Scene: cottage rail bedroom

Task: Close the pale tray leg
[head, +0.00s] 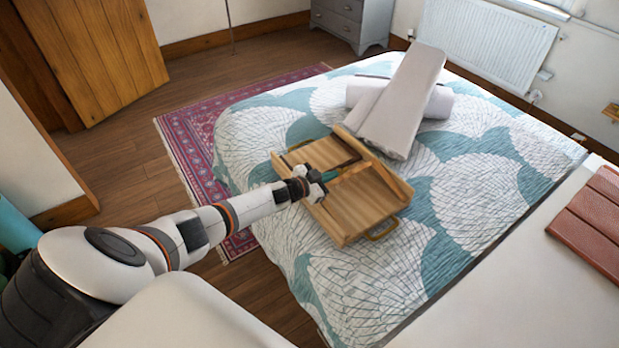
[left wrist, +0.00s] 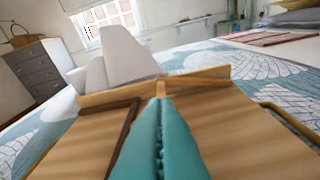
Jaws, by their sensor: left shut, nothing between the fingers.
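The wooden bed tray (head: 352,218) lies on the bed, its pale striped face up, with a brass handle (head: 383,229) at its near right end. A pale wooden board (head: 378,164) runs along its far side; it stands up across the tray in the left wrist view (left wrist: 205,78). I cannot tell for sure whether this is the pale leg. A dark brown strip (left wrist: 122,138) lies on the left part of the tray. My left gripper (head: 327,177) is over the tray's middle, its teal fingers (left wrist: 159,105) shut and empty. Contact is unclear. My right gripper is out of view.
Pale grey cushions or rolls (head: 402,100) lie just beyond the tray. The patterned bedspread (head: 480,190) is clear to the right. A reddish-brown folded item (head: 593,222) lies at the far right. A radiator (head: 487,40) and grey drawers (head: 345,20) stand behind.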

